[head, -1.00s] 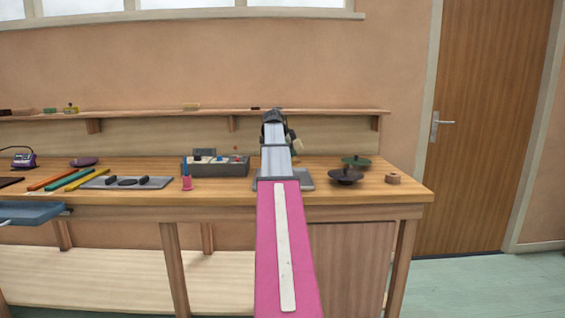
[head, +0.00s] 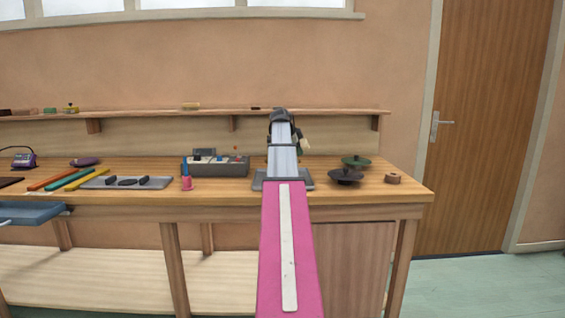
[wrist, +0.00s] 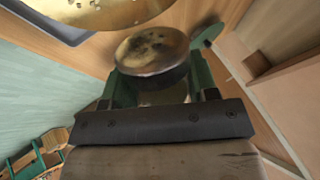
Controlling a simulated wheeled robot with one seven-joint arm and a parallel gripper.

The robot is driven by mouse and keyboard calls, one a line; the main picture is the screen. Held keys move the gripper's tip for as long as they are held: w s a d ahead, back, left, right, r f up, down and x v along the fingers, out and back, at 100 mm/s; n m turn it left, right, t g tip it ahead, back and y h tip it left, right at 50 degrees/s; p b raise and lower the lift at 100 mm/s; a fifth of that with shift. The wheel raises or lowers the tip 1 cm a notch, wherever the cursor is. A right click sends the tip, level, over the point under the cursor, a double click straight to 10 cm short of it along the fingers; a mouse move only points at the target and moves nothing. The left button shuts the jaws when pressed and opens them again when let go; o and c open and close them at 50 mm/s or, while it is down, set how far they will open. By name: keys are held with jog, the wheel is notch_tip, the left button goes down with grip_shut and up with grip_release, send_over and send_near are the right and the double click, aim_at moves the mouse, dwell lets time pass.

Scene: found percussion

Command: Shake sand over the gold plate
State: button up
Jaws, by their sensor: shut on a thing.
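My gripper (wrist: 157,84) is shut on a round tin shaker (wrist: 151,50), which sits between its green fingers in the wrist view. The shaker has a brassy, dark-speckled round face. The gold plate (wrist: 100,12) is at the top edge of the wrist view, partly cut off, with a few dark specks on it. The shaker appears beside the plate's edge in that view; the height between them is unclear. In the head view my arm hides the plate and most of the gripper.
A grey tray (head: 306,186) lies on the workbench (head: 225,190) beneath my arm. To its right are a dark disc (head: 345,176), a green disc (head: 356,161) and a small wooden block (head: 393,178). A grey switch box (head: 232,170) and a pink pot (head: 187,184) stand left.

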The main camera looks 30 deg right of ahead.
jog(key=shift+d, duration=0.8)
jog(key=shift+r, duration=0.1)
jog(key=t+y, duration=0.1)
jog(key=r+m+t+y, duration=0.1)
jog(key=t+y, duration=0.1)
jog(key=y, duration=0.1)
jog(key=shift+s+r+m+t, duration=0.1)
jog(key=shift+r+m+t, duration=0.15)
jog(key=shift+m+t, duration=0.15)
jog(key=t+y, duration=0.1)
jog(key=r+m+t+y, duration=0.1)
jog(key=t+y, duration=0.1)
jog(key=shift+r, duration=0.15)
